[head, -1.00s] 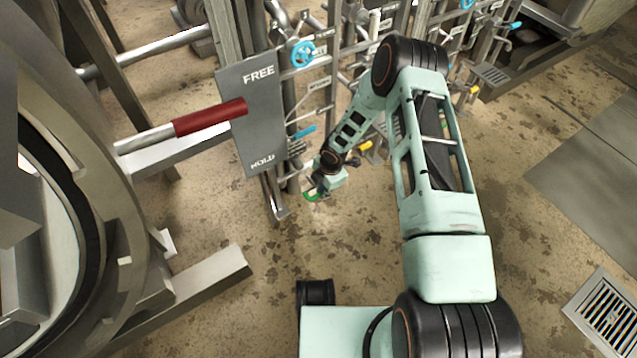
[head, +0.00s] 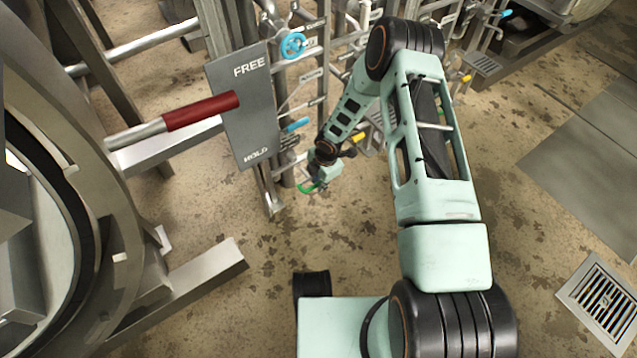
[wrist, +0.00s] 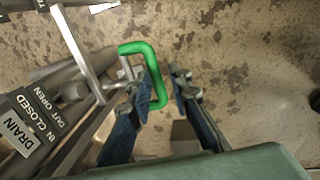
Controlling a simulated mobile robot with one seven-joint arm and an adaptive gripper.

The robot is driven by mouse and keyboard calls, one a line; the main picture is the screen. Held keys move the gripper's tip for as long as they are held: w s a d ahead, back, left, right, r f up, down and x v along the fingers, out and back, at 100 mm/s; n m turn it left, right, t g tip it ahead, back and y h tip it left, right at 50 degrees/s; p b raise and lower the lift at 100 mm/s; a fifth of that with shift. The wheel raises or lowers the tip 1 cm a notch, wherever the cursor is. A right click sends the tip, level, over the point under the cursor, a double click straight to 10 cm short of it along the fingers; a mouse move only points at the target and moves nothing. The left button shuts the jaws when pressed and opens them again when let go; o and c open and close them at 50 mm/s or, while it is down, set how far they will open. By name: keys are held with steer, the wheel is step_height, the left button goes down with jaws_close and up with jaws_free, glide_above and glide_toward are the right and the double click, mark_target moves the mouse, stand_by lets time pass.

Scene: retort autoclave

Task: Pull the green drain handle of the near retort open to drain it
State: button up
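The green drain handle (head: 306,188) is a bent bar low on the near retort's pipework. In the wrist view the handle (wrist: 138,48) is a U-shaped loop, and its outer bar runs down into the gap of my gripper (wrist: 167,86). The two fingers stand apart, one on each side of that bar. The bar is close to the left finger, which hides part of it; I cannot tell whether they touch. In the head view my gripper (head: 316,184) is small and at the handle. A plate (wrist: 30,128) beside it reads DRAIN, IN CLOSED, OUT OPEN.
A grey FREE/HOLD plate (head: 242,108) with a red-gripped lever (head: 200,111) stands left of my arm. Pipes with a blue handwheel (head: 293,45) and a yellow handle (head: 357,137) are behind. The floor right of the handle is clear. A floor grate (head: 603,303) lies far right.

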step_height(320, 180, up, 11)
steer(key=s+d, duration=0.1)
steer(key=shift+s+f, duration=0.2)
steer(key=shift+s, duration=0.15)
steer(key=shift+w+d, duration=0.1)
stand_by(1.5)
